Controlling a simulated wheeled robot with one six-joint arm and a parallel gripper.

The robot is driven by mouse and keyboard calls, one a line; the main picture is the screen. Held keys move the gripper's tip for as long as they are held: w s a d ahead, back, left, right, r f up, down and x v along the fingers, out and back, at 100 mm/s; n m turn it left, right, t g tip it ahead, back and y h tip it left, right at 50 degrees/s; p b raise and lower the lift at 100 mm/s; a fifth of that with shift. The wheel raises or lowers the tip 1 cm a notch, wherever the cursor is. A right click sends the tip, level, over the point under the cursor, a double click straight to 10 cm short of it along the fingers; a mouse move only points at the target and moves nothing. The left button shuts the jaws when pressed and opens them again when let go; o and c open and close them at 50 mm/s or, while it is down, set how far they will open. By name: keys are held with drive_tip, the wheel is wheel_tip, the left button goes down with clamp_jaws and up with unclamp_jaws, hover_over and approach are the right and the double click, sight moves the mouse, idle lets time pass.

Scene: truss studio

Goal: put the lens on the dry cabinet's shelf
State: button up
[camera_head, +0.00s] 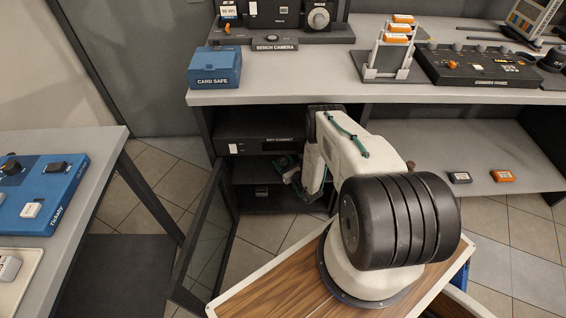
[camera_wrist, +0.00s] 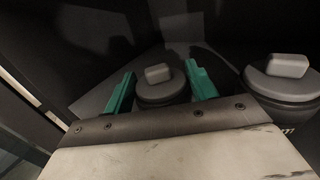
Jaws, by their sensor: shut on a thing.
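The dry cabinet (camera_head: 250,135) is under the bench, with its glass door (camera_head: 205,240) swung open toward me. My arm reaches into it, and my gripper (camera_head: 290,172) is inside, partly hidden by my arm. In the wrist view my gripper's green fingers (camera_wrist: 160,76) are shut on a dark round lens (camera_wrist: 163,94) with a grey cap. The held lens is upright and looks close to a dark surface; I cannot tell if it touches the shelf. The shelf (camera_head: 258,181) shows partly in the head view.
A second dark, grey-capped lens (camera_wrist: 284,88) stands right of the held one. A small grey item (camera_head: 261,191) lies lower in the cabinet. A side table (camera_head: 105,150) is left.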

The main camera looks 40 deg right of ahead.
drive_tip(key=o, duration=1.4)
drive_tip(key=shift+s+r, duration=0.1)
drive_tip(key=s, duration=1.2)
